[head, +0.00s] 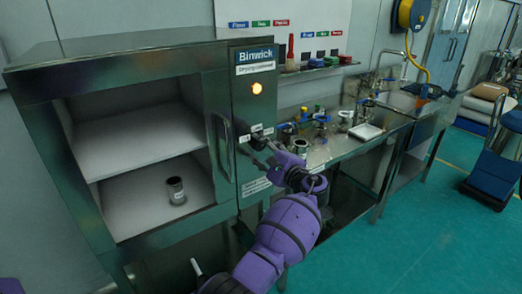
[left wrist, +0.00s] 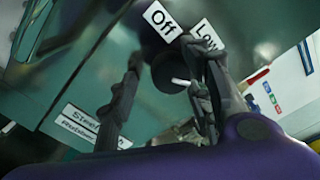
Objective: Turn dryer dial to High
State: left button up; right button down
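The dryer is a steel cabinet marked Binwick (head: 255,62) with an open front. Its black dial (left wrist: 172,70) shows in the left wrist view below the white labels "Off" (left wrist: 162,21) and "Low" (left wrist: 207,36). A white mark shows on the dial's lower edge. No "High" label is readable. My left gripper (head: 262,144) is at the control panel in the head view, largely covering the dial. In the left wrist view its fingers (left wrist: 165,65) are apart, with the dial between them and the right finger overlapping its edge. I cannot tell whether they touch it. My right gripper is not visible.
An orange lamp (head: 257,88) glows on the panel above the dial. A small steel container (head: 176,190) stands on the dryer's lower shelf. A bench (head: 340,150) with several bottles and a white scale (head: 365,131) stands to the right. The green floor is clear at lower right.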

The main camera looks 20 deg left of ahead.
pick_arm(q)
jog(key=shift+w, duration=0.1)
jog(key=shift+d+r, duration=0.1)
jog(key=v, duration=1.2)
